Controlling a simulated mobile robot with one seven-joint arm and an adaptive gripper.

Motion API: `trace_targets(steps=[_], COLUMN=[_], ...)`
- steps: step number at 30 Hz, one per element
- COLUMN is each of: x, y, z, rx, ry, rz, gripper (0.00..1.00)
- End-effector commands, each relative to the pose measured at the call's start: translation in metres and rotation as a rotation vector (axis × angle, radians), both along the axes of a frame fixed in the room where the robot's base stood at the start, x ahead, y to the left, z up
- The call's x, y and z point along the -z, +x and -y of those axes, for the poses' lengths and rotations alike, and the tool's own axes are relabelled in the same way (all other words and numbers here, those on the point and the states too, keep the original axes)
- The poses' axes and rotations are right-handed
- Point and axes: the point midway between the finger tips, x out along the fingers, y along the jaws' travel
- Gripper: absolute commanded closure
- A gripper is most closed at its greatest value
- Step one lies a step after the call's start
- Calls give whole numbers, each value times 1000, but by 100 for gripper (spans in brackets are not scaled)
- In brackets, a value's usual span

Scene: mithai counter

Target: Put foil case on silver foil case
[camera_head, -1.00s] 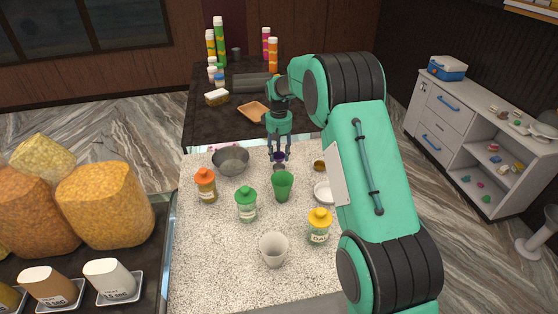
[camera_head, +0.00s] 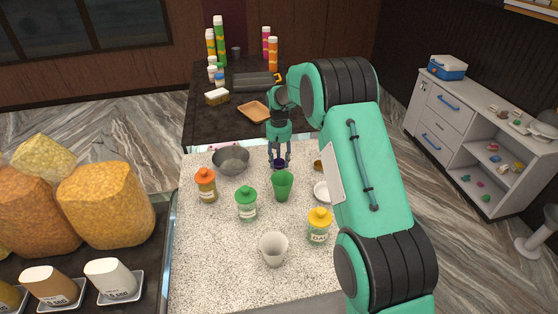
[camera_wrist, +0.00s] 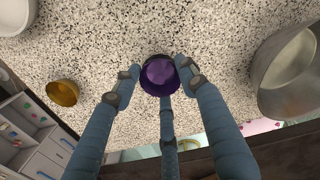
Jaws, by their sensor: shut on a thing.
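A small purple foil case (camera_wrist: 161,76) is between the fingertips of my gripper (camera_wrist: 158,68) in the wrist view. My gripper is shut on it. In the head view the purple case (camera_head: 279,164) is at the fingertips of my gripper (camera_head: 279,160), low over the speckled counter behind the green cup. I cannot tell whether it touches anything below. A gold foil case (camera_wrist: 62,93) stands apart on the counter, to the left in the wrist view. I cannot make out a silver foil case; the spot under the purple case is hidden.
A metal bowl (camera_head: 231,160) is left of my gripper. Orange-lidded (camera_head: 206,186), green-lidded (camera_head: 246,205) and yellow-lidded (camera_head: 319,227) jars, a pale cup (camera_head: 273,250) and a white dish (camera_head: 321,191) share the counter (camera_head: 210,270).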

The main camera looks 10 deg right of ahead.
Motion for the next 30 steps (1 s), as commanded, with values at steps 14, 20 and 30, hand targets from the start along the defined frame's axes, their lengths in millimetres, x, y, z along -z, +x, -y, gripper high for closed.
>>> trace_targets(steps=[14,20,30], x=[10,10,9], y=[0,0,0], z=[0,0,0], rx=[0,0,0], ry=[0,0,0], rz=[1,0,0], gripper=[67,39,39])
